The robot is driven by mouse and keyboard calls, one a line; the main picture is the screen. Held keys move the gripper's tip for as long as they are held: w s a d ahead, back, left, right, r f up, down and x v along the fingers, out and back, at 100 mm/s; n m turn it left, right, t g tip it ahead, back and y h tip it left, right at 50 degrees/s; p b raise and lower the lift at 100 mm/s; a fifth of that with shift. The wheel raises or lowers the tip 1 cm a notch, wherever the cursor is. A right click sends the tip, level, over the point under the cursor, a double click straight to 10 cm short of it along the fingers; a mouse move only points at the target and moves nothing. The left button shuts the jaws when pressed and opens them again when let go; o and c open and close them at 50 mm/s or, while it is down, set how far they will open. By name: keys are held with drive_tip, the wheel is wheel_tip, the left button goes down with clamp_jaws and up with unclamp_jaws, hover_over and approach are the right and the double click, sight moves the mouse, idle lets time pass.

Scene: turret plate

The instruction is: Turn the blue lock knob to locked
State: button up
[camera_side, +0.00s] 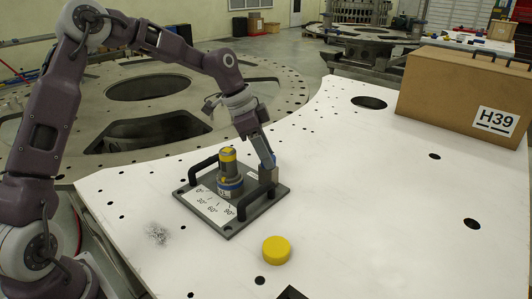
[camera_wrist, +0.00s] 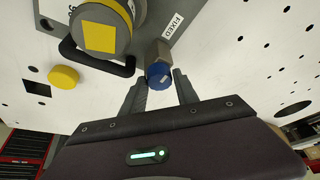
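The blue lock knob (camera_wrist: 160,76) shows in the wrist view at the end of a grey metal block (camera_wrist: 158,52). My gripper (camera_wrist: 161,74) has one finger on each side of the knob, with little or no gap visible. I cannot tell whether the fingers press on it. In the side view my gripper (camera_side: 272,166) points down at the right edge of the dark turret plate (camera_side: 262,206), and the knob is hidden or too small to make out. The yellow-topped turret (camera_side: 229,168) stands upright on the plate, left of my gripper, with an angle scale in front.
Black handles (camera_side: 242,207) flank the turret. A loose yellow disc (camera_side: 276,250) lies on the white table (camera_side: 355,200) in front of the plate. A cardboard box (camera_side: 450,92) marked H39 stands at the back right. The table between the plate and the right edge is mostly clear, with several holes.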

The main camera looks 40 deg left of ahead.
drive_tip(key=o, duration=0.3)
drive_tip(key=v, duration=0.7)
drive_tip(key=shift+s, duration=0.1)
drive_tip(key=s+d+r+n+t+y, duration=0.1)
drive_tip(key=s+n, duration=0.2)
drive_tip(key=s, duration=0.7)
drive_tip(key=s+d+r+n+y, duration=0.1)
drive_tip(key=s+n, duration=0.2)
drive_tip(key=s, duration=0.8)
drive_tip(key=s+d+r+n+t+y, duration=0.1)
drive_tip(key=s+n, duration=0.2)
drive_tip(key=s, duration=0.8)
drive_tip(key=shift+d+r+t, duration=0.3)
drive_tip(key=shift+d, duration=0.1)
